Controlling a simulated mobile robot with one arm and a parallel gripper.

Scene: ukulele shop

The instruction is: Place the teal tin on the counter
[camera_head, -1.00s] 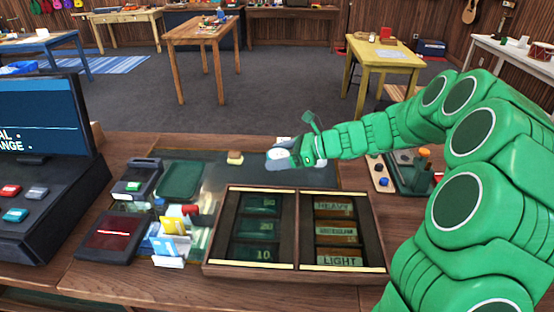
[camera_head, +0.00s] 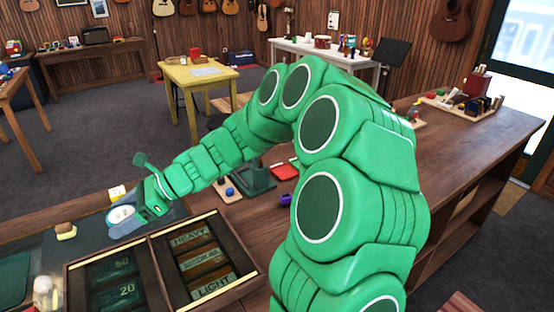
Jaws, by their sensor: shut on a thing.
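My gripper (camera_head: 122,226) is at the end of my green arm, low over the dark mat (camera_head: 94,212) on the wooden counter (camera_head: 420,170). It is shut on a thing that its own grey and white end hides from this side. I cannot make out the thing's colour or shape, or whether it touches the mat. No teal tin shows clearly anywhere in view.
A string tray (camera_head: 147,238) with labelled slots lies just in front of my gripper. A small tan block (camera_head: 65,231) sits to its left.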

